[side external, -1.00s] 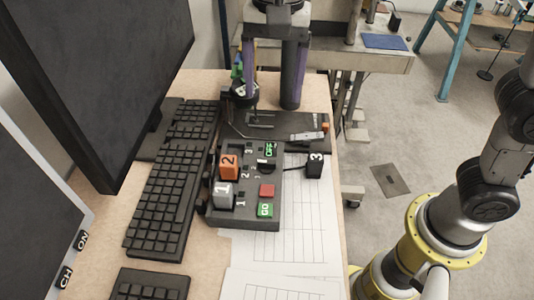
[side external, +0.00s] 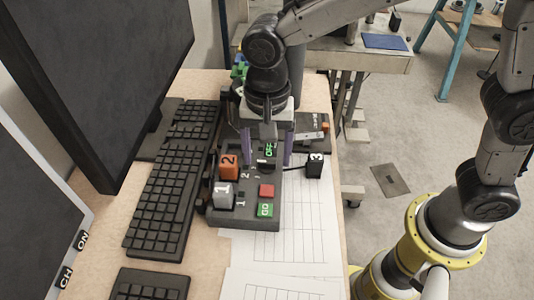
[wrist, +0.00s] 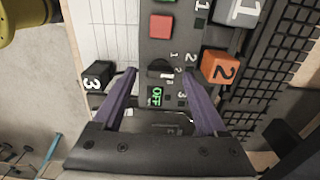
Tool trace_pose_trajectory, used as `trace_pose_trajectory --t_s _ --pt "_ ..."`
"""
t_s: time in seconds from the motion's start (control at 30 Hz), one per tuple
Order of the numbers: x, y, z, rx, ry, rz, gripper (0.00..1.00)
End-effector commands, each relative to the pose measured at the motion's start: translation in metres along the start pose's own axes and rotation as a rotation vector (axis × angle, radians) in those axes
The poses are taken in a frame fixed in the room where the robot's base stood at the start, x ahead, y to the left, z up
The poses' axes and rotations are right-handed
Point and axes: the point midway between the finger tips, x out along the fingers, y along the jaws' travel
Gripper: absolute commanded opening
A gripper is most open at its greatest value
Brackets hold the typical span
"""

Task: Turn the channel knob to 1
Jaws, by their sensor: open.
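My gripper (wrist: 159,72) is open, pointing down over the panel. In the wrist view its purple fingers stand on either side of the knob, apart from it. In the side view my gripper (side external: 267,158) covers the far part of the panel and mostly hides the knob.
An orange block marked 2 (side external: 229,165) and a grey block marked 1 (side external: 222,195) stand on the panel's left side. A black block marked 3 (side external: 314,165) is off its right side.

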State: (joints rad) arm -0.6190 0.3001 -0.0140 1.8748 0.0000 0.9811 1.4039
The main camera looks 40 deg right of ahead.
Motion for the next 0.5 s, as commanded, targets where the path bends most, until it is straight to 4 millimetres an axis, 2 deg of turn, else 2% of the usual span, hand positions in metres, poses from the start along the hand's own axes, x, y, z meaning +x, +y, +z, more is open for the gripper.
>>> trace_pose_trajectory --t_s 0.13,0.4,0.43,0.5 --pt "0.0087 0.0002 0.0 0.0 0.0 0.001 0.75" --pt "0.0099 0.0001 0.0 0.0 0.0 0.0 0.75" --pt "0.0099 0.0001 0.0 0.0 0.0 0.0 0.73" --pt "0.0098 0.0001 0.0 0.0 0.0 0.0 0.61"
